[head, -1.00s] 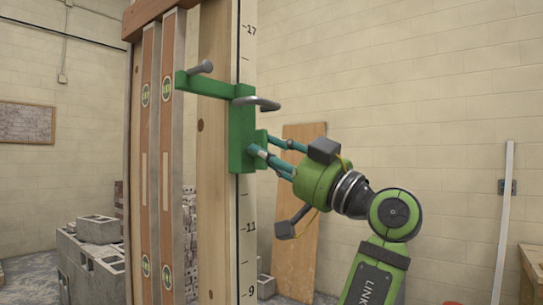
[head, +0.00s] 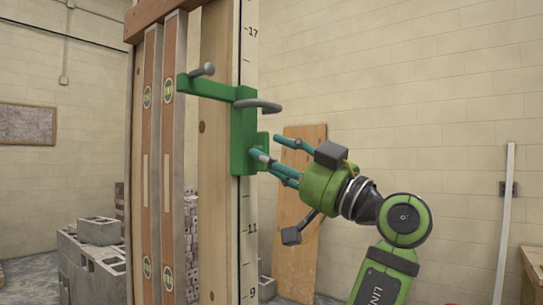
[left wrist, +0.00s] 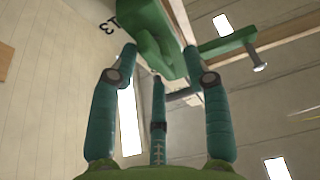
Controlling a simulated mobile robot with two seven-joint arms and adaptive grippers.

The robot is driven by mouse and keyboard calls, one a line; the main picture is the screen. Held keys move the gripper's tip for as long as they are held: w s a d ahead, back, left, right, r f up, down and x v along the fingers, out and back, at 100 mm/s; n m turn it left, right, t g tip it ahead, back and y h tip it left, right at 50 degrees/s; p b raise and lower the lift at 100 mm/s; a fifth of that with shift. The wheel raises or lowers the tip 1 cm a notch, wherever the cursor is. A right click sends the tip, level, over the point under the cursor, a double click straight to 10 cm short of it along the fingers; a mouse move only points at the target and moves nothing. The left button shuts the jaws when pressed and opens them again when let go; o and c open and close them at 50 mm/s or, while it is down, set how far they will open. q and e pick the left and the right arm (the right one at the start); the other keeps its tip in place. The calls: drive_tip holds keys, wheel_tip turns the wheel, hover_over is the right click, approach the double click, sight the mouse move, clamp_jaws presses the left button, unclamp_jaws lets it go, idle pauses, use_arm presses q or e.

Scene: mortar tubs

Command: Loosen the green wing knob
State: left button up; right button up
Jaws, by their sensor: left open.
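A green bracket (head: 243,130) is fixed on a wooden post with a number scale. The green wing knob (head: 262,140) sticks out from its right side, partly hidden by my fingers. My left gripper (head: 266,147) is open at the knob, its teal fingers spread and its palm to the lower right. One finger passes below the knob; another ends just right of it. In the left wrist view the green part I take for the knob (left wrist: 150,35) is ahead and above the spread fingers (left wrist: 165,70). I cannot tell whether they touch. My right gripper is not in view.
A grey hook (head: 259,106) juts out just above the knob. A green arm with a grey peg (head: 203,70) reaches left toward two upright levels (head: 167,150). A wooden board (head: 297,215) leans on the wall behind. Grey blocks (head: 98,231) stand at left.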

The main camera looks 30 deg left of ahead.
use_arm(q)
drive_tip(key=v, duration=1.1)
drive_tip(key=shift+s, duration=0.1)
